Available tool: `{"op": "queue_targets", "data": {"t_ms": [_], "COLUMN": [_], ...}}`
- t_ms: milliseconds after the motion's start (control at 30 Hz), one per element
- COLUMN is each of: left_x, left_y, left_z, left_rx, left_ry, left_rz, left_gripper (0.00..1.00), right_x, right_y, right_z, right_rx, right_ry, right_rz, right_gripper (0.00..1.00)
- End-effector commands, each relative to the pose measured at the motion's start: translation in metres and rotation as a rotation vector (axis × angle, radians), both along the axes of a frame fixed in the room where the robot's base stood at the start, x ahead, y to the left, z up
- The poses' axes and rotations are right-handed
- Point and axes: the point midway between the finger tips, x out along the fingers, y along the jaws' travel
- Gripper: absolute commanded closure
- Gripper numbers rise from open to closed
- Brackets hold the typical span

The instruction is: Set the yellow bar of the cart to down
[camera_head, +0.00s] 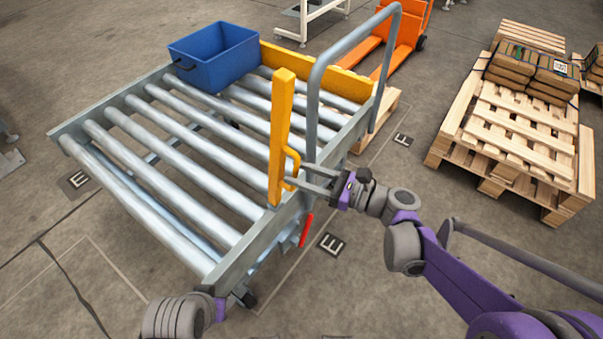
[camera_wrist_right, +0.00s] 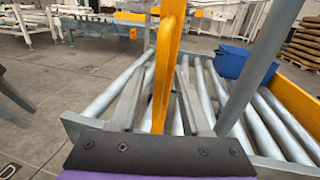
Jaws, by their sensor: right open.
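The cart (camera_head: 235,262) is a grey roller cart with a yellow bar (camera_head: 281,120) standing upright, slightly tilted, at its near right side. A small yellow loop handle (camera_head: 293,163) sticks out from the bar's lower part. My right gripper (camera_head: 300,182) is at this handle, its fingers pointing left toward the bar. In the right wrist view, the yellow handle (camera_wrist_right: 165,75) runs between the two open fingers (camera_wrist_right: 160,108), with gaps on both sides. The fingertips partly hide behind the yellow parts in the head view. My left gripper's fingers do not show; only part of my left arm does.
A blue bin (camera_head: 214,58) sits on the far rollers beside a second, lying yellow bar (camera_head: 320,75). A grey push handle (camera_head: 313,110) rises close behind my right gripper. A red lever (camera_head: 306,230) hangs below it. Wooden pallets (camera_head: 510,135) stand at the right.

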Motion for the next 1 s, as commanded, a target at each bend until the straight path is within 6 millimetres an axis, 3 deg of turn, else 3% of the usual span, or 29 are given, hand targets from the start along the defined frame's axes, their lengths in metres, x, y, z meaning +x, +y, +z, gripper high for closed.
{"op": "queue_targets", "data": {"t_ms": [167,400,1000], "left_x": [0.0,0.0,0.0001], "left_y": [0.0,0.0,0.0], "left_z": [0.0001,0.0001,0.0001], "left_rx": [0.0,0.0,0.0], "left_ry": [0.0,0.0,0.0], "left_rz": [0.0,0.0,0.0], "left_gripper": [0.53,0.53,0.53], "right_x": [-0.0001,-0.0003,-0.0003], "right_y": [-0.0002,-0.0003,-0.0004], "right_z": [0.0,0.0,-0.0001], "right_rx": [0.0,0.0,-0.001], "right_ry": [0.0,0.0,0.0], "right_rz": [0.0,0.0,0.0], "right_gripper": [0.57,1.0,1.0]}}
